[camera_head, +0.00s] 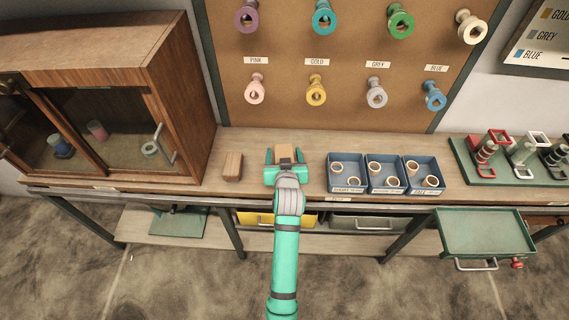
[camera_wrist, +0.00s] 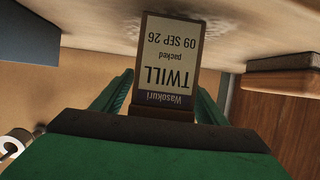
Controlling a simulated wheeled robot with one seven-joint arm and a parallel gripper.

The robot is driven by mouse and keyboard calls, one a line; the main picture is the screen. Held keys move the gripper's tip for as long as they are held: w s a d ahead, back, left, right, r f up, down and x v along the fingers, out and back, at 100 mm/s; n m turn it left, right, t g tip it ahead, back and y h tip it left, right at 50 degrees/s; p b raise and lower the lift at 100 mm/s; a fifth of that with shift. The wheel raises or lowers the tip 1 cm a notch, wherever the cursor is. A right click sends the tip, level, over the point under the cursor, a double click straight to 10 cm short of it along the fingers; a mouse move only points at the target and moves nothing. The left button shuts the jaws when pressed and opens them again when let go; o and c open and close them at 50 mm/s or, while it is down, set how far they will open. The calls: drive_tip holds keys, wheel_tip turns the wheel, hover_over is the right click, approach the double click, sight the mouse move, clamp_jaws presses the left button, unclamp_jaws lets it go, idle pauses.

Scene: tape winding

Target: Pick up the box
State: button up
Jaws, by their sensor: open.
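The box (camera_head: 285,152) is a small brown box on the wooden bench. In the wrist view, its pale label (camera_wrist: 168,60) appears upside down and reads "Wasokuri TWILL packed 09 SEP 26". My green gripper (camera_head: 285,157) is open at the bench, with one finger on each side of the box. In the wrist view, my gripper (camera_wrist: 164,84) shows its fingers apart, with a gap between each finger and the box. The lower part of the box is hidden behind the gripper body in the wrist view.
A similar brown block (camera_head: 232,166) lies left of my gripper. Blue bins (camera_head: 386,190) holding rings stand close on the right. A wooden cabinet (camera_head: 181,92) stands further left. A pegboard (camera_head: 290,112) with hanging spools rises behind the bench.

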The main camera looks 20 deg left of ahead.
drive_tip(key=shift+w+a+f, duration=0.1)
drive_tip(key=shift+w+a, duration=0.05)
drive_tip(key=shift+w, duration=0.15)
drive_tip(key=shift+c, duration=0.5)
drive_tip(key=c, duration=1.1)
